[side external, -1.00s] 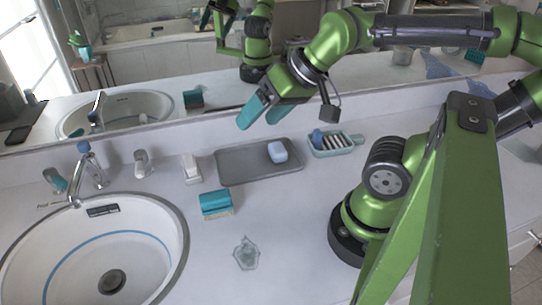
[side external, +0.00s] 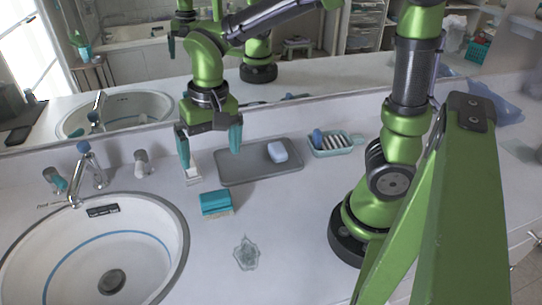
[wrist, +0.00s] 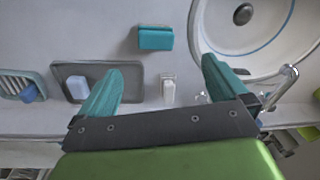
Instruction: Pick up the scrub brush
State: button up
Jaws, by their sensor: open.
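The scrub brush (side external: 216,204) appears to be the teal block with a pale tan underside, lying on the white counter right of the sink. It also shows in the wrist view (wrist: 156,38), at top centre. My gripper (side external: 210,158) is open and empty, pointing down above the back of the counter. In the side view it appears above and behind the brush, apart from it. In the wrist view the teal fingers (wrist: 169,66) are spread wide, with the brush beyond their tips. Nothing hides the brush in either view.
A grey tray (side external: 255,178) with a pale blue soap bar (side external: 277,152) lies behind right. A small white item (side external: 193,178) stands under my left finger. The sink (side external: 178,245) is left, a clear star-shaped dish (side external: 246,253) in front, a teal slatted holder (side external: 344,152) right.

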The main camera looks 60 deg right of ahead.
jog(key=w+m, duration=0.2)
jog(key=m, duration=0.1)
send_near(214, 195)
jog(key=shift+g+h, duration=0.4)
jog(key=f, duration=0.4)
jog(key=a+f, duration=0.1)
jog(key=f, duration=0.1)
jog(key=shift+w+f, duration=0.25)
jog(key=shift+w, duration=0.05)
jog(key=shift+d+f, duration=0.15)
jog(key=shift+f, duration=2.6)
jog(key=c, duration=1)
